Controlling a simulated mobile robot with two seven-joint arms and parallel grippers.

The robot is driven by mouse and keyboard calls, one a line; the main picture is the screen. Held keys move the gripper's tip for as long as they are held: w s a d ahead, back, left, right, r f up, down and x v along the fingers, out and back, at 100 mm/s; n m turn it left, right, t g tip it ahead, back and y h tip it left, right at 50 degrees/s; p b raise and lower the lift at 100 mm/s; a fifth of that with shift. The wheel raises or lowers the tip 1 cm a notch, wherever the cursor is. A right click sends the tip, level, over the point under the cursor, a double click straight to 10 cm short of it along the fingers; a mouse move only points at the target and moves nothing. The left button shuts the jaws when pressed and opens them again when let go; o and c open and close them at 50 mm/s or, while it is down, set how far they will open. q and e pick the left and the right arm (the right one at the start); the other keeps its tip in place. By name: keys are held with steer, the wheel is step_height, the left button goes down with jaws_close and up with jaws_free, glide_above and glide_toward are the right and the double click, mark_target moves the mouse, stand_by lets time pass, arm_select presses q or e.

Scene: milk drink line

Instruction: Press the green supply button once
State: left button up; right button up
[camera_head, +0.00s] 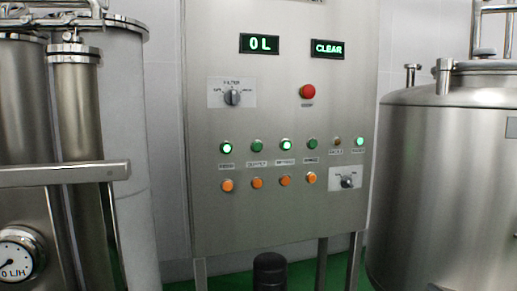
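A steel control panel (205,205) stands upright in the middle. A row of green buttons crosses it. The far-left green button (226,148) is lit, the second green button (257,146) is unlit, the third (286,145) is lit and the fourth (311,144) is unlit. The labels below are too small to read surely, so I cannot tell which one is marked supply. Orange buttons (257,183) sit below the green ones. Neither of my grippers is in view.
A red stop button (307,91), a filter knob (232,97) and displays reading "0 L" (260,44) and "CLEAR" (328,48) are on the panel. Steel cylinders (78,110) with a gauge (17,256) stand left, a steel tank (450,180) right.

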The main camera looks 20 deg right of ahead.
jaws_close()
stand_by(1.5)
